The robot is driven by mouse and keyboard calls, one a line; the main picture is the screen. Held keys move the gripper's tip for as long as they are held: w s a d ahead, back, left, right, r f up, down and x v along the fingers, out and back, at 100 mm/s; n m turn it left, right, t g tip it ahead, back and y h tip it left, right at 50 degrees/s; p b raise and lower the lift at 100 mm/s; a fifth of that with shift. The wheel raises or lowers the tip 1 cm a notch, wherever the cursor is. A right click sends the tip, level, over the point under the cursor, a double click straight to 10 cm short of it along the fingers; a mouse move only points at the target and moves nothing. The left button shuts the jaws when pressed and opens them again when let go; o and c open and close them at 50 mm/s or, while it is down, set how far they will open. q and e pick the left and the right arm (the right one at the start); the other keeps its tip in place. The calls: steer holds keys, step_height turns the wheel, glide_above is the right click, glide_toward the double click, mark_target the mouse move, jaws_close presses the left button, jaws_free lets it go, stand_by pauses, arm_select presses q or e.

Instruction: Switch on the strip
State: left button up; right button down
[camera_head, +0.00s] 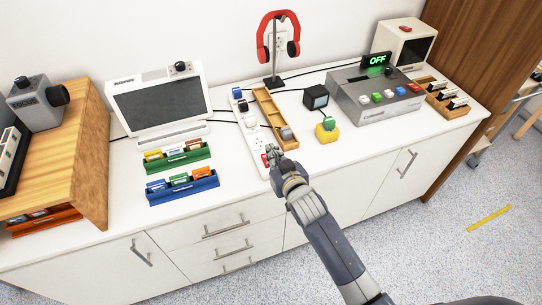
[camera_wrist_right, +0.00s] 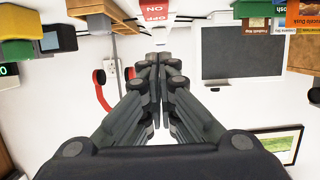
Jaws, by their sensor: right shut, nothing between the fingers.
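The white power strip (camera_head: 257,140) lies on the white counter, running from back to front. Plugs sit in its far part. Its red switch (camera_head: 265,158) is at the near end, partly hidden by my right gripper (camera_head: 271,152). In the right wrist view the red switch (camera_wrist_right: 154,11) shows upside-down ON and OFF lettering at the top edge. My right gripper's fingertips (camera_wrist_right: 158,58) are together and empty, just short of the switch in that view. I cannot tell whether they touch it. My left gripper is out of view.
A wooden tray (camera_head: 262,103) lies right beside the strip. A grey box (camera_head: 363,103) carries colored buttons and a green OFF display (camera_head: 377,59). Red headphones (camera_head: 277,35) hang on a stand behind. A monitor (camera_head: 160,103) and colored card racks (camera_head: 181,187) stand left.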

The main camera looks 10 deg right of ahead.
steer(key=s+d+b, duration=0.1)
steer(key=s+d, duration=0.1)
steer(key=s, duration=0.7)
steer(key=shift+s+d+r, duration=0.2)
steer(key=shift+d, duration=0.1)
steer(key=shift+f, duration=0.1)
steer(key=s+d+f+g+h, duration=0.15)
steer(key=s+f, duration=0.25)
steer(key=f, duration=0.7)
steer(key=s+d+f+g, duration=0.3)
steer(key=s+f, duration=0.1)
steer(key=f, duration=0.6)
steer(key=s+d+f+g+h, duration=0.15)
steer(key=s+f, duration=0.35)
steer(key=f, duration=0.6)
steer(key=s+d+f+g, duration=0.2)
steer(key=s+f, duration=0.3)
steer(key=s, duration=0.5)
steer(key=s+d+f+g, duration=0.2)
steer(key=s+d+f, duration=0.2)
steer(key=s, duration=0.6)
steer(key=s+d+f+g, duration=0.3)
steer(key=s+f, duration=0.5)
steer(key=s, duration=0.2)
steer(key=shift+f+m+h, duration=0.15)
steer(key=shift+m+h, duration=0.15)
steer(key=shift+h, duration=0.1)
